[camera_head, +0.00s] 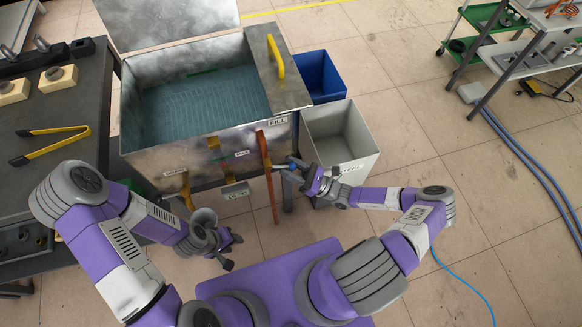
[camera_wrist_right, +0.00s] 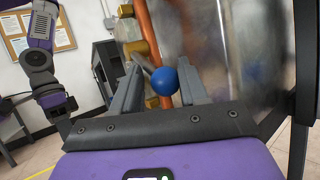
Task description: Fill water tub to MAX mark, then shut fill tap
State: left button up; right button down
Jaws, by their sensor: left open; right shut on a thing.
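The metal water tub (camera_head: 160,152) stands ahead, open at the top, with blue-green water (camera_head: 205,105) inside. A FILL label (camera_head: 278,121) is on its front right, and a small MAX label (camera_head: 242,154) is on the front wall. An orange-brown pipe (camera_head: 267,165) runs down the front. My right gripper (camera_head: 298,168) is at the fill tap beside this pipe, shut on the tap's blue-knobbed handle (camera_wrist_right: 192,81), which shows between the fingers in the right wrist view. My left gripper (camera_head: 229,252) is open and empty, below and in front of the tub.
A blue bin (camera_head: 322,80) and a grey bin (camera_head: 343,135) stand right of the tub. A dark bench (camera_head: 75,110) at left holds yellow-handled tongs (camera_head: 52,143). A drain valve (camera_head: 185,190) sticks out of the tub's front. Floor at right is mostly clear, with blue hoses (camera_head: 525,160).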

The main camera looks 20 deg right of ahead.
jog(key=shift+w+d, duration=0.25)
jog(key=shift+d, duration=0.05)
jog(key=c, duration=0.8)
grip_release()
jog(key=shift+o, duration=0.2)
jog(key=shift+a, duration=0.1)
jog(key=shift+s, duration=0.1)
jog(key=v, duration=0.7)
jog(key=shift+f+p, duration=0.15)
jog(key=shift+p, duration=0.2)
jog(key=shift+s, duration=0.1)
